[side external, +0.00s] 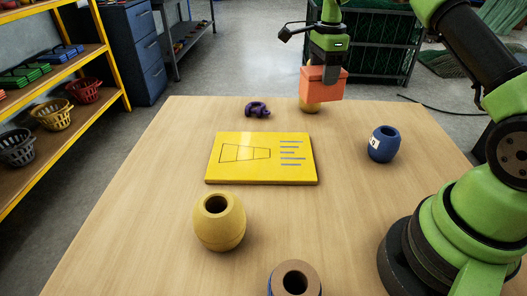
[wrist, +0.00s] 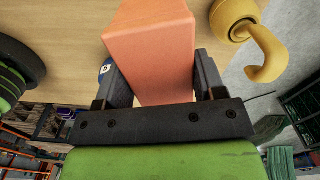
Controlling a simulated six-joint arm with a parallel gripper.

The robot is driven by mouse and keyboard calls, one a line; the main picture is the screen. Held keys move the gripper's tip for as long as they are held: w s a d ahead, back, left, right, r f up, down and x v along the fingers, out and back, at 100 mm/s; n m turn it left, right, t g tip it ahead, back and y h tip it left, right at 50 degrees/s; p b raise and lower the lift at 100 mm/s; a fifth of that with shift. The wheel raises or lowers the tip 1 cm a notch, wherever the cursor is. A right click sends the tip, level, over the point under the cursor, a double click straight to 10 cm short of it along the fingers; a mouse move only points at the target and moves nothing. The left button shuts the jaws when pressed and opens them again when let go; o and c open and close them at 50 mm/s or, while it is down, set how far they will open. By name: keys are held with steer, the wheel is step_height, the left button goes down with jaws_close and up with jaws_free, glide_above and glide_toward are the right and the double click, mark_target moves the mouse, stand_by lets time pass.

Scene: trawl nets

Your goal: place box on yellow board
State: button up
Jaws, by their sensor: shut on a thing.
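The box is an orange-red block (side external: 323,83), held up by my gripper (side external: 328,66) near the far edge of the table. In the wrist view the box (wrist: 150,45) sits between the two dark fingers of my gripper (wrist: 157,82), which is shut on it. The yellow board (side external: 262,158) lies flat on the middle of the table, with a black outline drawing and lines of marks on it. Its top is bare. The box is beyond the board and to its right, apart from it. The board is not visible in the wrist view.
A yellow hook piece (wrist: 250,35) is close to the box, partly hidden behind it in the side view. A purple shackle (side external: 258,109), a blue float (side external: 383,144), a yellow float (side external: 219,221) and a ring-topped float (side external: 295,280) stand around the board.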

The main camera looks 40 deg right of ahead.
steer(key=w+a+n, duration=0.2)
steer(key=a+n, duration=0.3)
steer(key=a, duration=1.2)
glide_above(262, 153)
steer(key=shift+n, duration=0.4)
steer(key=shift+f, duration=4.55)
steer(key=shift+f, duration=0.15)
steer(key=o, duration=1.1)
step_height(262, 153, up, 12)
steer(key=shift+r, duration=0.2)
